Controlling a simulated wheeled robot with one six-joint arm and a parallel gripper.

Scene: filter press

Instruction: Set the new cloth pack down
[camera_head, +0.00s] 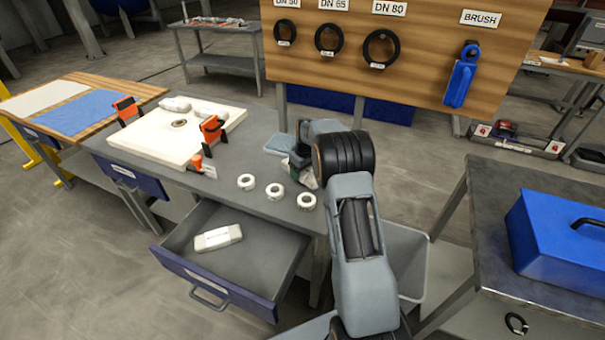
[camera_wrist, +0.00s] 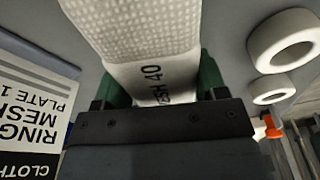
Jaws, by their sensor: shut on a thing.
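My gripper (camera_wrist: 162,88) is shut on a white cloth pack (camera_wrist: 140,35) with a waffle weave and a band whose visible letters read "SH 40". Green fingers press its two sides in the wrist view. In the head view my arm hides most of the gripper and the held pack, over the right end of the grey bench (camera_head: 258,187). I cannot tell whether the pack touches the bench. Another white pack (camera_head: 218,237) lies in the open drawer (camera_head: 262,265).
A printed card (camera_wrist: 35,105) shows in the wrist view. A blue toolbox (camera_head: 550,235) sits on the right table.

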